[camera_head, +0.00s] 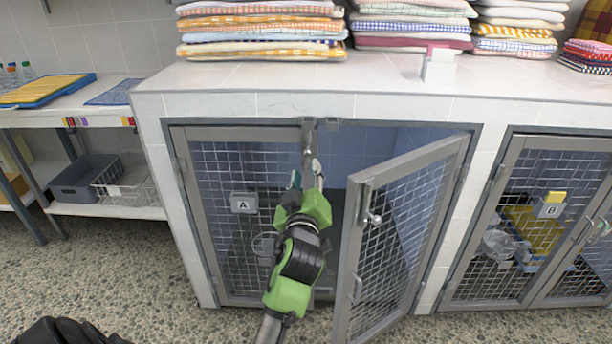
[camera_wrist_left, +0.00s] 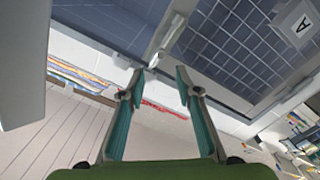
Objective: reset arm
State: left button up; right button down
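My left gripper (camera_head: 314,172) is in front of kennel A, near the upright bar between its two doors. In the left wrist view the gripper (camera_wrist_left: 158,90) has its two teal-padded fingers apart, with nothing seen between them. The left mesh door (camera_head: 222,180) of kennel A bears the label A (camera_head: 243,203) and looks closed. The right mesh door (camera_head: 405,235) stands swung outward, with a round knob (camera_head: 373,218) on it. A metal bar with a latch (camera_head: 308,140) hangs at the top middle of the frame. My right gripper is not in view.
Stacks of folded towels (camera_head: 262,30) lie on the white tiled counter (camera_head: 300,76) above. Kennel B (camera_head: 540,225), with yellow and grey cloth inside, is at right. A side shelf (camera_head: 105,211) with a grey bin (camera_head: 85,177) is at left. Pebbled floor lies in front.

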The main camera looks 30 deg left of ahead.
pick_arm(q)
jog(key=shift+s, duration=0.15)
dwell(0.4)
